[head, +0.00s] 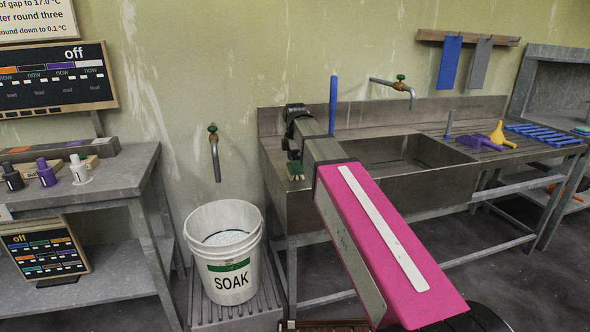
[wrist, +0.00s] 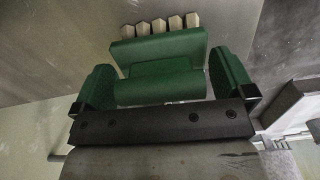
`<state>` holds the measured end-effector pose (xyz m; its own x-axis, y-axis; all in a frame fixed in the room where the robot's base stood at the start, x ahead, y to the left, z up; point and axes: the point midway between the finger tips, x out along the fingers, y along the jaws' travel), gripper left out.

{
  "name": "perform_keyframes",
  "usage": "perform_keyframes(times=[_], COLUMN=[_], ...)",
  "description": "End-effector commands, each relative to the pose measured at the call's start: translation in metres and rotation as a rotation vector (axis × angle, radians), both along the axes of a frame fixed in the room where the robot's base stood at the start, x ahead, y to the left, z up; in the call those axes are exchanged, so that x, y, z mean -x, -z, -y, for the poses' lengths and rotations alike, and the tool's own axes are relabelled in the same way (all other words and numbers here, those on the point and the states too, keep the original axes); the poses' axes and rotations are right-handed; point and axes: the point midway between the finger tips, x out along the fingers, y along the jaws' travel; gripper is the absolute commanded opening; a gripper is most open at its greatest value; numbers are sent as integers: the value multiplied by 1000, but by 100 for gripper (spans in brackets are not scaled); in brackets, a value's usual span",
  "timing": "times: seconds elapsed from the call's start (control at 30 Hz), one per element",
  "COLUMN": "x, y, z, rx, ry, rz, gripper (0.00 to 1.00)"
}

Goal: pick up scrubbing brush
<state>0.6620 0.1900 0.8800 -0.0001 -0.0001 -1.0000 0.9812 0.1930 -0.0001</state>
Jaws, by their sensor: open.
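The scrubbing brush (wrist: 160,48) is a green block with a row of cream bristle tufts, between the two green-padded fingers of my gripper (wrist: 161,68) in the wrist view. The fingers stand open, one on each side of it, with narrow gaps seeming to show. In the head view the brush's pale bristles (head: 296,177) show at the left end of the steel sink counter. There my gripper (head: 292,150) is over the brush, and my arm hides part of the area. Whether the brush touches a finger I cannot tell.
A white SOAK pail (head: 226,262) stands on a grate left of the sink, under a tap (head: 214,150). A blue upright rod (head: 333,105) rises behind my arm. A purple scoop (head: 480,142) and yellow funnel (head: 499,136) lie on the right drainboard.

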Motion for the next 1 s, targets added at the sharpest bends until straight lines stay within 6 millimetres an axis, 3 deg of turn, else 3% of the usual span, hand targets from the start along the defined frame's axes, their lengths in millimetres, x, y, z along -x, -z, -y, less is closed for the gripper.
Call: perform_keyframes(times=[0.17,0.3,0.33,0.73,1.0], x=[0,0,0,0,-1], y=[0,0,0,-4,-30], z=[0,0,0,0,0], rx=[0,0,0,0,0], ry=[0,0,0,0,0], rz=[0,0,0,1,2], gripper=[100,54,51,52,52])
